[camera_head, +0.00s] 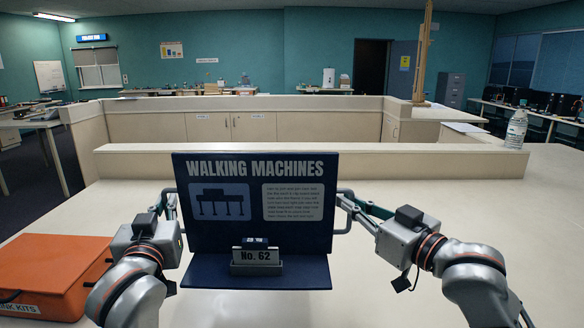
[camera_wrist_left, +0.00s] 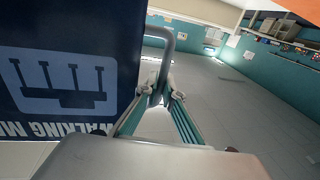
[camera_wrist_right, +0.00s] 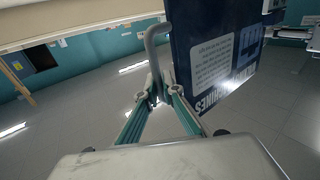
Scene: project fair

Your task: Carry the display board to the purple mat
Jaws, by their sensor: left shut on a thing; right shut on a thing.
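The dark blue display board (camera_head: 256,228), titled "WALKING MACHINES", is upright in front of me in the head view. A small "No. 62" card stand (camera_head: 256,258) sits on its front ledge. Grey loop handles stick out from both sides. My left gripper (camera_head: 168,200) is shut on the left handle, which shows in the left wrist view (camera_wrist_left: 167,45). My right gripper (camera_head: 352,202) is shut on the right handle, which shows in the right wrist view (camera_wrist_right: 152,45). I cannot tell whether the board's bottom touches the table. No purple mat is visible.
A pale table (camera_head: 400,185) spreads around the board, with a low raised ledge (camera_head: 420,162) behind it.

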